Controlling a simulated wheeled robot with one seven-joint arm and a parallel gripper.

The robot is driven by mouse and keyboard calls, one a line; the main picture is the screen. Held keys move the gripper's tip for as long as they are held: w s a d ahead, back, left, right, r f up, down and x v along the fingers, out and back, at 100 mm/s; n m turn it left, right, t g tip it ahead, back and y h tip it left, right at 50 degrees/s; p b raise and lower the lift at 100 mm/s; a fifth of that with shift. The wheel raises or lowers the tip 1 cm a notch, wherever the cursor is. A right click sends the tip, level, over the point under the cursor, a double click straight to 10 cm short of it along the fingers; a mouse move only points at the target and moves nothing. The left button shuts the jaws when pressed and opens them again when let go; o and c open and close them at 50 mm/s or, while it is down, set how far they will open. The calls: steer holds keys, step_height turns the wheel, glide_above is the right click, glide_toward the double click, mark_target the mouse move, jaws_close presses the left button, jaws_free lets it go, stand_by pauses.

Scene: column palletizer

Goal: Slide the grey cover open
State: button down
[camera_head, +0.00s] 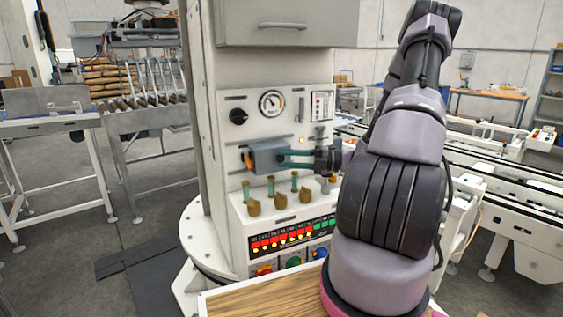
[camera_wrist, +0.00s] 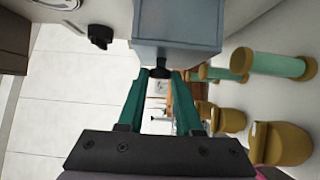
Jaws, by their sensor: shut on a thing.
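The grey cover (camera_head: 268,154) is a small box-shaped piece on the front of the white control panel, below the gauge. It also shows in the wrist view (camera_wrist: 180,25), at the top, with a dark knob (camera_wrist: 160,61) on its near end. My gripper (camera_head: 284,157) reaches in from the right with its green fingers level. In the wrist view, my gripper (camera_wrist: 160,74) is shut on the knob, one fingertip on each side. An orange part (camera_head: 248,160) shows at the cover's left end; the rest of it is hidden.
Close below the cover stand several green rods with brass-coloured blocks (camera_head: 279,196). Above it are a round gauge (camera_head: 272,103) and a black dial (camera_head: 238,116). A red and green indicator strip (camera_head: 290,237) and coloured buttons sit lower on the panel.

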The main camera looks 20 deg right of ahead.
steer(key=shift+w+d+r, duration=0.1)
steer(key=shift+d, duration=0.45)
steer(key=shift+w+d+r, duration=0.1)
steer(key=shift+d, duration=0.4)
steer(key=c, duration=0.6)
jaws_free()
steer(key=shift+s, duration=0.1)
steer(key=v, duration=1)
steer(key=shift+s+d, duration=0.3)
steer(key=shift+r, duration=0.1)
